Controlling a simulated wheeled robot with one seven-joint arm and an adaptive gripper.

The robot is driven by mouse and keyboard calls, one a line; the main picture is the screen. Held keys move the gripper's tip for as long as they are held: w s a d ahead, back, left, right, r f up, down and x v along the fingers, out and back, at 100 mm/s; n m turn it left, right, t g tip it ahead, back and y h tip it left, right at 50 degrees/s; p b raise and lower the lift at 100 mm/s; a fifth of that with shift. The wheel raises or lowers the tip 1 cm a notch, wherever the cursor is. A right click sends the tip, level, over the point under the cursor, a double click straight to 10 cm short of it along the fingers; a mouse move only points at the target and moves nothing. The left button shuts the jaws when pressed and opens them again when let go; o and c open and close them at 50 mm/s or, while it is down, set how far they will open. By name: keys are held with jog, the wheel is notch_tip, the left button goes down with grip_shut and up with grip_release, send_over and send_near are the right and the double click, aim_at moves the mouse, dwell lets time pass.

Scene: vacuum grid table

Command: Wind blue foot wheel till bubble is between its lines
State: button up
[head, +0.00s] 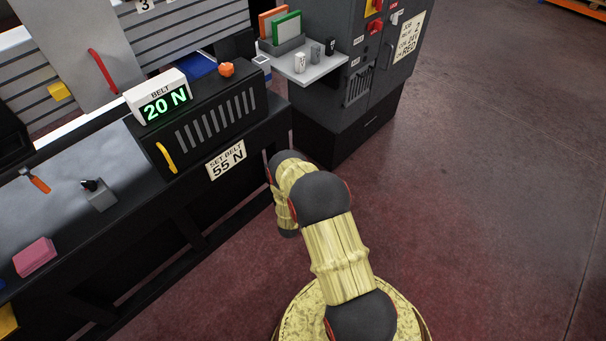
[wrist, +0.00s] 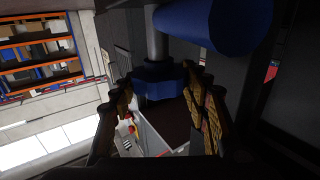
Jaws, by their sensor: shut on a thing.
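The blue foot wheel (wrist: 160,82) shows in the wrist view under a grey upright post. My gripper (wrist: 161,92) has one finger on each side of it and is shut on it. The wheel's outer sides are partly covered by the fingers. In the head view my arm bends down at the front of the dark machine bench, and my gripper is hidden there. I cannot make out the bubble or its lines in either view.
A large blue cylinder (wrist: 207,24) hangs close above the right finger. The dark bench (head: 215,160) carries a belt display (head: 160,98) reading 20 N and a "SET BELT 55 N" sign (head: 226,160). A dark cabinet (head: 345,85) stands behind. The floor (head: 480,190) at right is clear.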

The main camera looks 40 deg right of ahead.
jog(key=o, duration=1.2)
jog(key=shift+c, duration=0.2)
jog(key=v, duration=1.2)
